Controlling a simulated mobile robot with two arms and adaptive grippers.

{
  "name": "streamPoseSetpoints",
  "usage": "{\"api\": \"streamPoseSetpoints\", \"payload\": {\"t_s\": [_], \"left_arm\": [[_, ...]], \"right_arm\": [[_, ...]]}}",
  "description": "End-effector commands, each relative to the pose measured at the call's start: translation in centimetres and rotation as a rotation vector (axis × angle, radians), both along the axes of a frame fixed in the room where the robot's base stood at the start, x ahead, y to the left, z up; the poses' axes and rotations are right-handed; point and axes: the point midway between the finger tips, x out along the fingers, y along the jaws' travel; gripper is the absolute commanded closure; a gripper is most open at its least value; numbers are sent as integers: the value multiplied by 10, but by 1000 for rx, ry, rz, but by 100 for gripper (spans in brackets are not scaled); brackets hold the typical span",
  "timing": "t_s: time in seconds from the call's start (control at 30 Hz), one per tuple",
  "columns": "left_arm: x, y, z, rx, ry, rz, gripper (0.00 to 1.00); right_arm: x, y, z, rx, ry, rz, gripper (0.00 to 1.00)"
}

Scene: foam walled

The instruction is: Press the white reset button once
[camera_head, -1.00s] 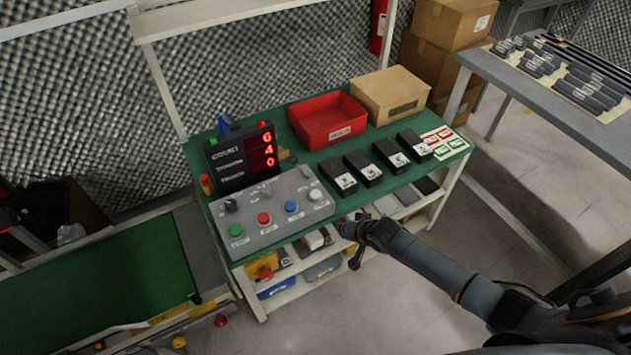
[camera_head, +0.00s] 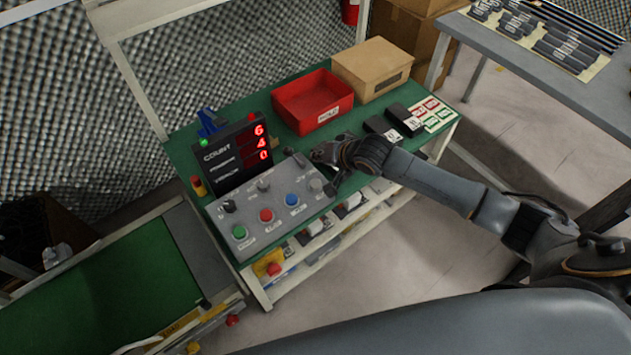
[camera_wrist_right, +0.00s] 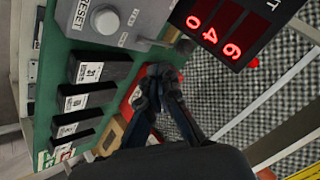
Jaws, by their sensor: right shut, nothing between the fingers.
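The white reset button (camera_head: 316,184) sits at the right end of the grey control panel (camera_head: 249,214), beyond the blue button. In the right wrist view the button (camera_wrist_right: 107,20) is pale and round, beside the printed word RESET. My right gripper (camera_head: 322,158) is shut and empty. It hovers by the panel's back right corner, just behind the button and apart from it. In the right wrist view its fingertips (camera_wrist_right: 160,72) point toward the panel's edge, off to the side of the button. My left gripper is not in view.
Green (camera_head: 239,231), red (camera_head: 265,215) and blue (camera_head: 291,199) buttons line the panel's front. A display (camera_head: 236,153) reading 6, 4, 0 stands behind. A red bin (camera_head: 312,101), a cardboard box (camera_head: 372,68) and black devices (camera_head: 403,119) share the green bench.

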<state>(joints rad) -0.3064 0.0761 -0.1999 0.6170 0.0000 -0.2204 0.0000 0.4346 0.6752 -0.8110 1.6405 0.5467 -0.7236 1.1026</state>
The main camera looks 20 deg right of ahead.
Motion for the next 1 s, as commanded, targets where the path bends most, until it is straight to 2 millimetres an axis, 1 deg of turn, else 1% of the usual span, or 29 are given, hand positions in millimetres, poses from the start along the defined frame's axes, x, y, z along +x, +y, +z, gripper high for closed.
{"api": "streamPoseSetpoints", "payload": {"t_s": [0.17,0.27,0.63,0.8,1.0], "left_arm": [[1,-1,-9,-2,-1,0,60],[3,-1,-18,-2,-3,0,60],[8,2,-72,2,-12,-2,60],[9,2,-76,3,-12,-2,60],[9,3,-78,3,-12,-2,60]], "right_arm": [[0,0,-8,-1,0,1,100],[0,0,-17,-1,-1,0,100],[0,0,-68,-1,-2,1,100],[0,0,-82,-1,0,1,100],[0,0,-88,-1,-1,0,100]]}}
